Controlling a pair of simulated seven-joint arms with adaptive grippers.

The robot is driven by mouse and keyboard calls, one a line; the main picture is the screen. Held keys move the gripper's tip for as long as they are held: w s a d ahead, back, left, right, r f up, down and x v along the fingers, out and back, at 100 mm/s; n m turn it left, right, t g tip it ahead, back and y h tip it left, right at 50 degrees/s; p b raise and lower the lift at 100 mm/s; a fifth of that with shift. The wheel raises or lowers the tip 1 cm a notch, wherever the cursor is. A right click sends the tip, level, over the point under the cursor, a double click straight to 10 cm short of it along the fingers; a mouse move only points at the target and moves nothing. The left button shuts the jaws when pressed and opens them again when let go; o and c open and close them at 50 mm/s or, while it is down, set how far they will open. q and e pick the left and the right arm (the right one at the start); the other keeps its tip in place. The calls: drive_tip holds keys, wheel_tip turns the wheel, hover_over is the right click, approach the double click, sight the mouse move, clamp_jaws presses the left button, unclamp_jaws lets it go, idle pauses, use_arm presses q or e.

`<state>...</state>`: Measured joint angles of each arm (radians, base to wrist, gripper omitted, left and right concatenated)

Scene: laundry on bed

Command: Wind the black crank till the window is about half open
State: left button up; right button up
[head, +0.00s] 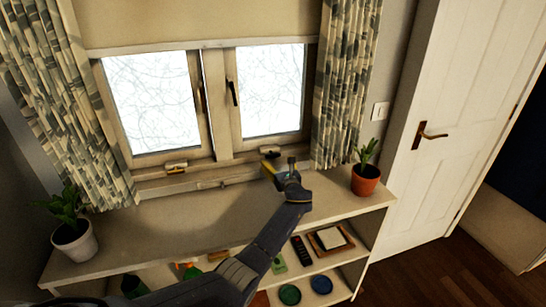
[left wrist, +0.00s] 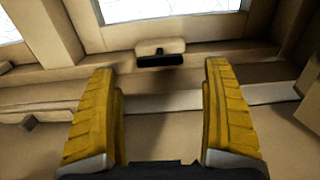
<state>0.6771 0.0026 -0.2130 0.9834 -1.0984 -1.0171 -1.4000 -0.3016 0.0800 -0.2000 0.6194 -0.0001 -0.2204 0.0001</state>
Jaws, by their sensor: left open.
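The black crank (head: 270,151) sits on the sill frame below the right window (head: 270,91). In the left wrist view the crank (left wrist: 161,61) is a short dark bar on a tan mount, lying roughly level. The right window looks shut against its frame. My left gripper (head: 280,167) is open and empty in front of the crank, just above the shelf top. In the left wrist view its yellow fingers (left wrist: 160,68) stand wide apart, with the crank seen beyond and between them, not touching. My right gripper is not in view.
A second, lighter fitting (head: 176,168) sits below the left window (head: 152,102). Potted plants stand on the shelf top (head: 170,216), one at left (head: 74,240) and one at right (head: 366,181). Curtains hang on both sides. The shelf top between the plants is mostly clear.

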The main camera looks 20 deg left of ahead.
sight(274, 156)
use_arm(q)
drive_tip(key=shift+x, duration=3.05)
drive_tip(key=c, duration=1.7)
clamp_jaws()
drive_tip(key=shift+r, duration=0.2)
